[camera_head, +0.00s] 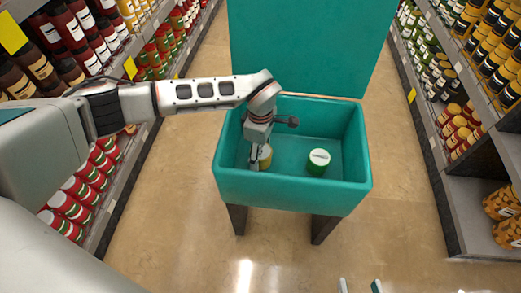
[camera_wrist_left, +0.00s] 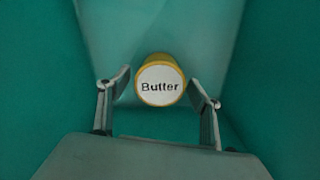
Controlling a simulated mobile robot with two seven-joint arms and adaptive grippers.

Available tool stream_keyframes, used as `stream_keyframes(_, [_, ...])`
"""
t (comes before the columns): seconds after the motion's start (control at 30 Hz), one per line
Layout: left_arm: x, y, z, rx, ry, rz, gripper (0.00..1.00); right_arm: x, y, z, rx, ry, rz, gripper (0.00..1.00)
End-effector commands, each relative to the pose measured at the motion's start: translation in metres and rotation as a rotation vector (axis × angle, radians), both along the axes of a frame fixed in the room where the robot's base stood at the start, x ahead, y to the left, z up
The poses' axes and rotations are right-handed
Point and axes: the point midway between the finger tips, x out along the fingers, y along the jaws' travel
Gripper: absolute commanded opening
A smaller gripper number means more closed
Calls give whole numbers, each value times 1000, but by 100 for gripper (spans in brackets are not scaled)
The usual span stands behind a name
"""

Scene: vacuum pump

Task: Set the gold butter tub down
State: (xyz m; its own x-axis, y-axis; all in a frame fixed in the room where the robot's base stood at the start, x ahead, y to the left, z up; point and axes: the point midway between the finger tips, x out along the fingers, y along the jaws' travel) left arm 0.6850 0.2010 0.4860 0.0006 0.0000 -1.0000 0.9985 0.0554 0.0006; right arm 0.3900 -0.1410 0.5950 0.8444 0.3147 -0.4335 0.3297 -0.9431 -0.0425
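The gold butter tub (camera_head: 265,158) stands inside the teal bin, near its left end. In the left wrist view the tub (camera_wrist_left: 160,80) shows its white lid marked "Butter" and a gold rim. My left gripper (camera_head: 257,155) reaches down into the bin at the tub and partly hides it. In the left wrist view its fingers (camera_wrist_left: 160,82) are spread on either side of the tub, with a small gap at each side. Two tips at the bottom edge of the head view look like my right gripper (camera_head: 359,286), spread apart with nothing visible between them.
The teal bin (camera_head: 290,195) stands on dark legs, with its lid (camera_head: 310,45) raised behind. A green tub with a white top (camera_head: 318,162) is inside, right of the butter. Stocked shelves line both sides; the floor (camera_head: 170,215) around the bin is clear.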

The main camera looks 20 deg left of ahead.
Motion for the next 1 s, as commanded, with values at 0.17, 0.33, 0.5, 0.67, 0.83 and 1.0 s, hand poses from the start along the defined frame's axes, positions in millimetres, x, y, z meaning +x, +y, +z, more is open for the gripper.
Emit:
stream_keyframes(0.17, [0, 0, 0, 0, 0, 0, 64, -1, -2, -2, -5, 5, -3, 40])
stream_keyframes(0.33, [0, 0, 2, 0, -1, 0, 64, -4, -2, -4, -5, 12, -3, 40])
stream_keyframes(0.5, [4, 1, 27, 1, -10, 1, 64, 1, -3, 8, -12, -11, -2, 40])
stream_keyframes(0.67, [5, 1, 64, 1, -17, 0, 64, 3, -9, 8, -48, -14, 2, 40])
stream_keyframes(0.83, [4, 0, 97, 1, -14, 0, 64, -5, -20, -6, -97, 16, 8, 40])
stream_keyframes(1.0, [2, 0, 117, 0, -7, 0, 64, -14, -28, -18, -136, 44, 22, 40])
